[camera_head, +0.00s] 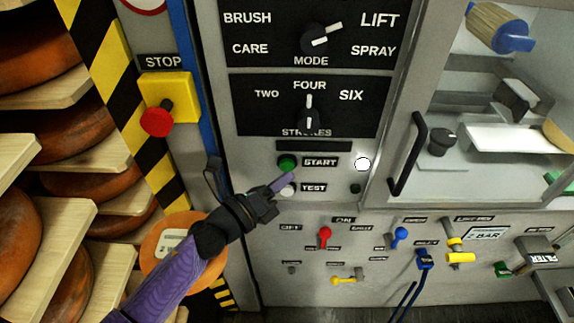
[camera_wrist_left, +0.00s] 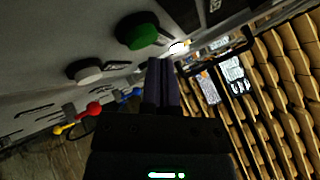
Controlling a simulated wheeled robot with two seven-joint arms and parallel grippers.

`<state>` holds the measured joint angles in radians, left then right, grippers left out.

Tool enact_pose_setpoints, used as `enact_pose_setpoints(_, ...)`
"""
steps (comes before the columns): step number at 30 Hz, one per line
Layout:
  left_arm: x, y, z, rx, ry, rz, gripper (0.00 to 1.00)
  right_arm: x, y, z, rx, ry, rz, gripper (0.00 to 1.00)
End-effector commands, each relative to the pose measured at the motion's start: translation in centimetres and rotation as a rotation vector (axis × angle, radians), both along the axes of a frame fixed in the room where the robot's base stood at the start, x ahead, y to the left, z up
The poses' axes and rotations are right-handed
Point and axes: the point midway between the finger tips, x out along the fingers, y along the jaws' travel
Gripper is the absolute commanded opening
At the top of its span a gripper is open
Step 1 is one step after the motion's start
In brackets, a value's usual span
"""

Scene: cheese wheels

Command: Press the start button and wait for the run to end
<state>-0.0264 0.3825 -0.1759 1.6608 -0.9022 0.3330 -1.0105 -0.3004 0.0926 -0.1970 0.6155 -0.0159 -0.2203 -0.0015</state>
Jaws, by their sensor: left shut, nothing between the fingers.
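The green start button (camera_head: 287,162) sits left of its START label on the grey panel. It also shows in the left wrist view (camera_wrist_left: 137,31). My left gripper (camera_head: 287,180) is shut and empty, its fingertips just below the start button and close to the white TEST button (camera_head: 288,190), which they partly cover. In the left wrist view the closed fingers (camera_wrist_left: 163,70) are right of and below the green button, with a gap in the picture. A round white lamp (camera_head: 362,164) right of the START label looks lit. My right gripper is not in view.
The mode knob (camera_head: 315,39) points toward LIFT and the strokes knob (camera_head: 309,115) toward FOUR. A red stop button (camera_head: 157,121) on a yellow box is at left. Coloured valves line the lower panel. A black handle (camera_head: 408,155) sticks out at right.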

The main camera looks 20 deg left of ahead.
Motion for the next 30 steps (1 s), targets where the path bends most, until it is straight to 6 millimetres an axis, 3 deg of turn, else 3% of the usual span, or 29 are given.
enact_pose_setpoints(30, 0.91, 0.26, 0.0, 0.0, 0.0, 0.0, 0.0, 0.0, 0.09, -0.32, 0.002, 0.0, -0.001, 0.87)
